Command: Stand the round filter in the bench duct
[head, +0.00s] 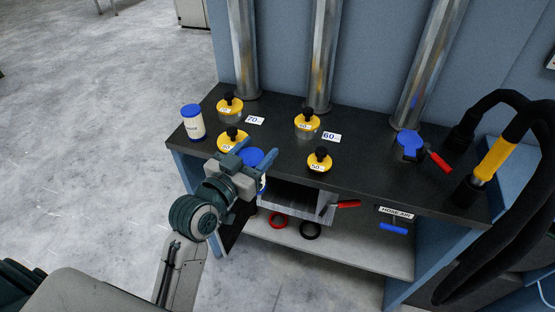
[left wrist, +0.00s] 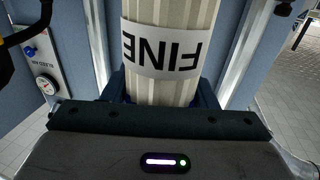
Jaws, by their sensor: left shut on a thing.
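My left gripper (head: 254,154) is shut on a round filter (head: 251,159) with a blue cap, at the front edge of the bench. In the left wrist view the filter (left wrist: 172,85) is a pleated cream cylinder between the fingers, its white label reading FINE upside down. Its lower end is mostly hidden in the head view. A grey metal box (head: 300,202), likely the bench duct, is set under the bench top just right of the gripper, with a red-handled lever (head: 342,205) at its right. My right gripper is not in view.
Another blue-capped cylinder (head: 192,124) stands at the bench's left corner. Several yellow-topped pieces with black knobs, including one (head: 319,160), stand on the dark bench top (head: 365,165). Red (head: 279,220) and black rings lie on the lower shelf. Black hoses hang at right.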

